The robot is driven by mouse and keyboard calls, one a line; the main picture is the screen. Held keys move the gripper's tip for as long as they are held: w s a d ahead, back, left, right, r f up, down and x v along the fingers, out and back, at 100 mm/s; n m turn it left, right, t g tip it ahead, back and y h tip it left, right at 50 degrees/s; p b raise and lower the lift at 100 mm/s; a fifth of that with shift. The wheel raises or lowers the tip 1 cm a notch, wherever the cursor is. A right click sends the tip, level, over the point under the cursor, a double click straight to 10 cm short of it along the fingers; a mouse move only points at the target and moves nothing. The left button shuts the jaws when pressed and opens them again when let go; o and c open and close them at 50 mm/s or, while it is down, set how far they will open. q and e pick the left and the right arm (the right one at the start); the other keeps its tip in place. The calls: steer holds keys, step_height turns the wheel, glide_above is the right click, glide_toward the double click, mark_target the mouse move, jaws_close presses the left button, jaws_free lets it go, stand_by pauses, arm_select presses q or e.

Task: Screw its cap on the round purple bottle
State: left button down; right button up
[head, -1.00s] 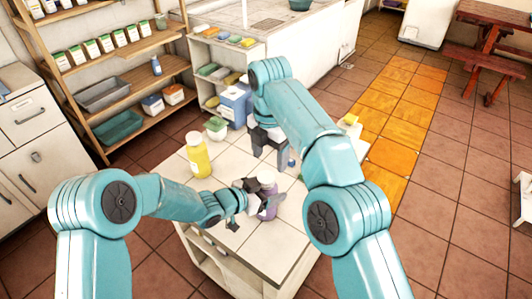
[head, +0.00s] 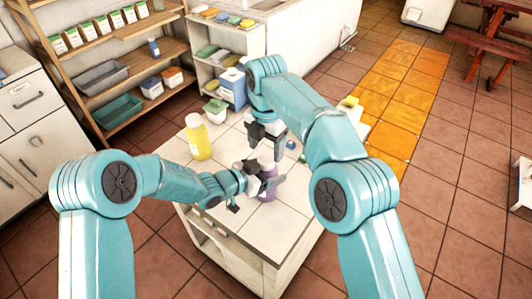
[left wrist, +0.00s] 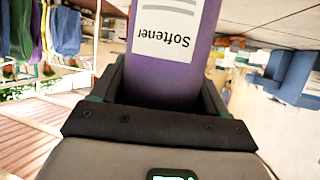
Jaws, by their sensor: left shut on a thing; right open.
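The round purple bottle (head: 269,188) stands upright near the middle of the white tiled worktop (head: 270,228). My left gripper (head: 262,181) is shut on it from the left. In the left wrist view the bottle (left wrist: 175,75) fills the space between the jaws, its white "Softener" label upside down in the picture. My right gripper (head: 267,147) is open and points down just behind and above the bottle in the head view. It partly hides the bottle's top. I cannot make out the cap for certain; a small blue thing (head: 291,145) lies just right of the right gripper.
A yellow bottle (head: 198,140) and a white tub with a green lid (head: 215,111) stand at the worktop's back left. A blue box (head: 233,92) is behind them. A yellow item (head: 349,101) is at the right. The worktop's front is clear.

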mark_target(266, 159)
steer(key=shift+f, duration=1.9)
steer(key=c, duration=1.1)
steer(key=m, duration=0.6)
steer(key=shift+m, duration=0.3)
steer(key=o, duration=1.2)
steer(key=shift+r, duration=0.1)
